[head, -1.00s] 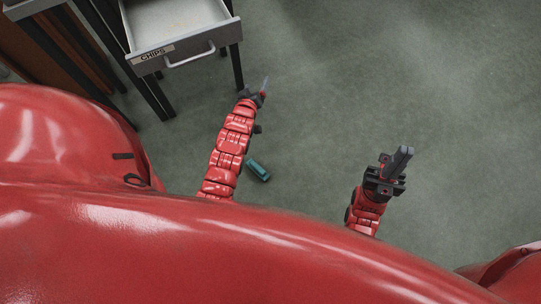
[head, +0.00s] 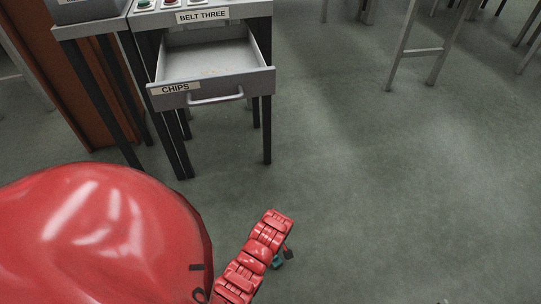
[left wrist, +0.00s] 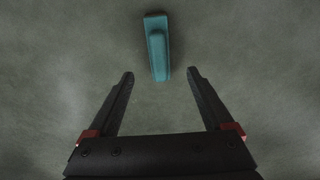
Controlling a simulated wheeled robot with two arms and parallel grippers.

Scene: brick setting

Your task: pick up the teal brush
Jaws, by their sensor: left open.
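The teal brush (left wrist: 158,45) lies on the grey floor, its long handle pointing toward my left gripper in the left wrist view. My left gripper (left wrist: 160,72) is open and empty, and the near end of the brush shows between its fingertips. How high the fingers are above the floor I cannot tell. In the head view a bit of the brush (head: 277,262) shows beside my left arm, which covers most of it. The left gripper's fingers are hidden there. My right gripper is not in view.
An open grey drawer (head: 212,75) labelled CHIPS juts from a dark-legged stand labelled BELT THREE at upper left. A metal-legged stand (head: 410,50) is at upper right. The floor (head: 400,190) between is clear.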

